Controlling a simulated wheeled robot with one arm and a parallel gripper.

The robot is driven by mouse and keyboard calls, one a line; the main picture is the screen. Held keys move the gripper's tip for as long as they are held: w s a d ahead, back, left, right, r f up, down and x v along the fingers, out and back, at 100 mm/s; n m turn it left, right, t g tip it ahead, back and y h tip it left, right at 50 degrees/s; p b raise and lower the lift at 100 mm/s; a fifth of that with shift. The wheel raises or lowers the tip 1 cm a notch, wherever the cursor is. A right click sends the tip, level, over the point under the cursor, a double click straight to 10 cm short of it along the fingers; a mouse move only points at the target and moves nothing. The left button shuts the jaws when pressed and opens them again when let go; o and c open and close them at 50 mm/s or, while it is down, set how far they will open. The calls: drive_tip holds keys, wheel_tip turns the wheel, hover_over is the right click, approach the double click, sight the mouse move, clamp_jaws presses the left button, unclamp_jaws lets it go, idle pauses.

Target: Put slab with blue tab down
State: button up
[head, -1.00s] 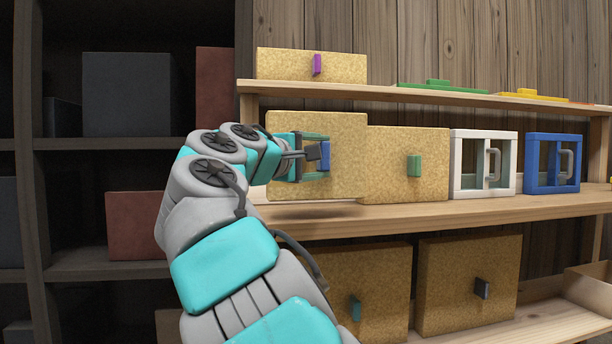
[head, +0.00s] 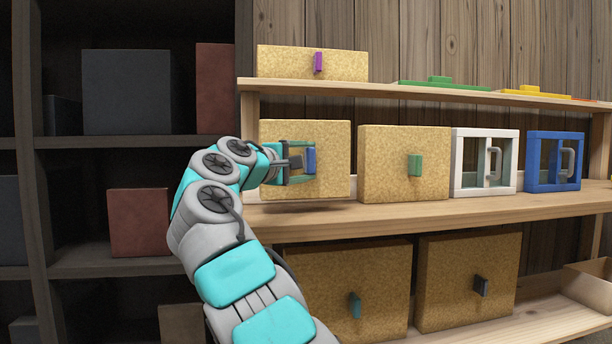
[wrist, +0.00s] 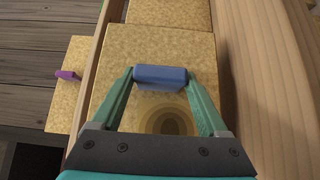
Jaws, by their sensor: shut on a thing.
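The slab with the blue tab (head: 335,160) is a tan speckled block at the left end of the middle shelf (head: 450,213). My gripper (head: 303,161) is shut on its blue tab (head: 310,161). In the wrist view the blue tab (wrist: 161,76) sits between the two teal fingers, with the tan slab face (wrist: 195,50) behind it. The slab looks upright. A dark shadow lies on the shelf below it, and I cannot tell whether its bottom edge touches the board.
A tan slab with a green tab (head: 385,185) stands just right of it, across a narrow gap. A white frame (head: 456,160) and a blue frame (head: 533,165) stand farther right. The upper shelf (head: 370,91) is close above. A dark rack (head: 33,120) stands left.

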wheel_tip(320, 180, down, 4)
drive_tip(key=b, duration=0.2)
drive_tip(key=shift+r+b, duration=0.2)
drive_tip(key=shift+b, duration=0.15)
drive_tip(key=shift+r, duration=0.1)
drive_tip(key=o, duration=1.4)
drive_tip(key=v, duration=1.2)
drive_tip(key=shift+d, duration=0.1)
